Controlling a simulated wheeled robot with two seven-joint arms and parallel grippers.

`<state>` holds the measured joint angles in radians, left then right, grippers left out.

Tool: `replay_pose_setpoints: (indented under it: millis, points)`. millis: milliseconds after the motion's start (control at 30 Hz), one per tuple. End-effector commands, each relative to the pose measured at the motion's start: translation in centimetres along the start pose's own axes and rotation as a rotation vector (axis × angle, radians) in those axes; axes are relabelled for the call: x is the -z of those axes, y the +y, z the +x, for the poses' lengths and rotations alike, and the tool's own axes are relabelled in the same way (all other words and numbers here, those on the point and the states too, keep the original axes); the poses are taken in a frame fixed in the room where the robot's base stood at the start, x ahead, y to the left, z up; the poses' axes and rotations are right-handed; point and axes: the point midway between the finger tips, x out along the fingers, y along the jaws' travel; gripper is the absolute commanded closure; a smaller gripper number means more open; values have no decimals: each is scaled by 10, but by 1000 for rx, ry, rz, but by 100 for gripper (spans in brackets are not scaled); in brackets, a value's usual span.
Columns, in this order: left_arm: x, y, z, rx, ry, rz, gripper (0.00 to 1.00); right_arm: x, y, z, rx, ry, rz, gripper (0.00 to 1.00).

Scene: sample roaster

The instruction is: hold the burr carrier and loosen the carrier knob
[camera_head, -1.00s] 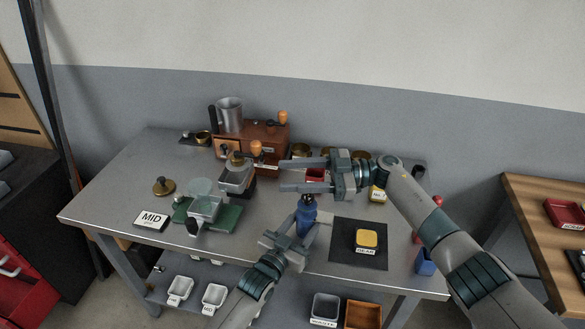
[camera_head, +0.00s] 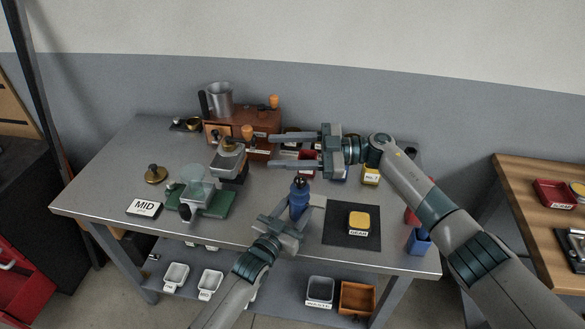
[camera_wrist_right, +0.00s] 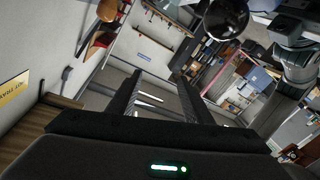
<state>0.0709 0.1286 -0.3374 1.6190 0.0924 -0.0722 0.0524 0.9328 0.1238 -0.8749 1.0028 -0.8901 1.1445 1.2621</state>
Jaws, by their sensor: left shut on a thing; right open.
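The burr carrier appears to be the blue upright body (camera_head: 299,203) near the front middle of the table. A dark knob (camera_head: 298,180) sits on its top. My left gripper (camera_head: 291,215) is shut on the blue body from the front, and its fingers hide the lower part. My right gripper (camera_head: 272,152) is open and empty, above and behind the knob, with its fingers pointing left. Its two spread fingers (camera_wrist_right: 165,92) also show in the right wrist view, with nothing held between them.
A brown machine (camera_head: 265,141) with orange knobs stands behind. A grey hopper device (camera_head: 229,158) and a green-based scale (camera_head: 214,208) stand left. A dark mat (camera_head: 340,238) bears a yellow-topped block (camera_head: 359,222) at the right. A blue cup (camera_head: 419,241) stands near the right corner.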

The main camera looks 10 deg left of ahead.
Motion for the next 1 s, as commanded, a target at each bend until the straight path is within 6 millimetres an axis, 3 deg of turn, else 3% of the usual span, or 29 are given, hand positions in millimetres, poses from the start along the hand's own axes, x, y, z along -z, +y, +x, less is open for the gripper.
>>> replay_pose_setpoints:
  millis: [500, 867, 1000]
  points:
    - [0, 0, 0, 0, 1, 0, 85, -11, 6, 15, -204, -212, -810, 54]
    - [0, 0, 0, 0, 1, 0, 85, -9, -6, 16, -281, -442, -1369, 54]
    - [0, 0, 0, 0, 1, 0, 85, -13, -15, 6, -289, -560, -1555, 54]
